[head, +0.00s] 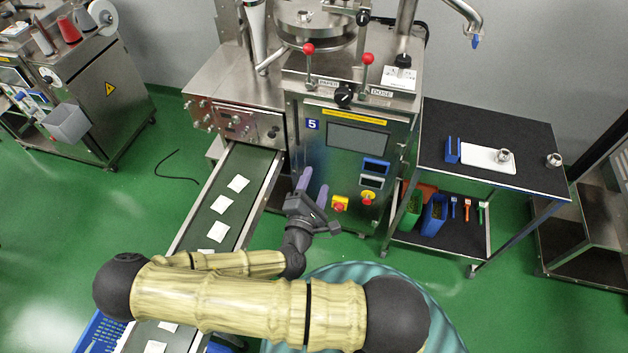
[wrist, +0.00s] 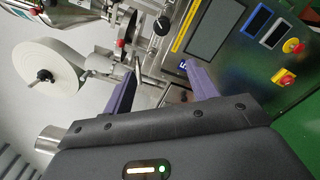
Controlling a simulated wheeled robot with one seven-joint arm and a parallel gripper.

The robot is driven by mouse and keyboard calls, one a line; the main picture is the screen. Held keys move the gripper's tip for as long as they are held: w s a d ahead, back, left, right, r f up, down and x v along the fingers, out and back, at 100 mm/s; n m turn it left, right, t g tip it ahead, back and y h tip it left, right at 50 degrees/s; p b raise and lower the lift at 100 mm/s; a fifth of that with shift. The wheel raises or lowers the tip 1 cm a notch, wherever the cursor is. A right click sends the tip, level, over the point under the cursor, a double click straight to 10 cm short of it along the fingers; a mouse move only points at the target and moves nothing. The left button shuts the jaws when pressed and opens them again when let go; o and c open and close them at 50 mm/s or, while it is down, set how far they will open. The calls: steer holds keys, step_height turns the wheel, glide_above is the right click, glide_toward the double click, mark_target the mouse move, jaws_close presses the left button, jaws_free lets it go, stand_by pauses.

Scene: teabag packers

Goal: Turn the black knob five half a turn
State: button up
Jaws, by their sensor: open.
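The black knob (head: 343,96) sits on the upper front edge of the steel machine (head: 305,150) that bears a blue "5" label (head: 313,125). It stands between the PAPER and DOSE labels, with a pale pointer mark on it. In the wrist view the knob (wrist: 162,26) shows near the top, beyond the fingertips. My gripper (head: 313,185) is open and empty, with two purple fingers, low in front of the machine's panel and well below the knob. Its fingers also show in the wrist view (wrist: 156,80). Nothing touches the knob.
Two red-balled levers (head: 309,48) (head: 367,58) rise beside the knob. A yellow-based red button (head: 367,198) is on the panel's lower right. A conveyor (head: 205,215) with several white packets runs along the left. A black-topped cart (head: 500,130) stands right.

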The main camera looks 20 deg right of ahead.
steer(key=shift+s+a, duration=0.15)
steer(key=shift+s, duration=0.1)
steer(key=s+a+f+m+g+y, duration=0.35)
steer(key=f+m+g+y, duration=0.25)
steer(key=m+g, duration=0.6)
steer(key=s+d+r+m+y, duration=0.1)
steer(key=r+m+y, duration=0.1)
steer(key=r, duration=0.7)
steer(key=s+d+r+m+y, duration=0.1)
steer(key=r+m, duration=0.3)
steer(key=r, duration=0.5)
steer(key=shift+s+d+r+y, duration=0.25)
steer(key=shift+s+d+y, duration=0.05)
steer(key=shift+s+y, duration=0.45)
steer(key=shift+c, duration=0.5)
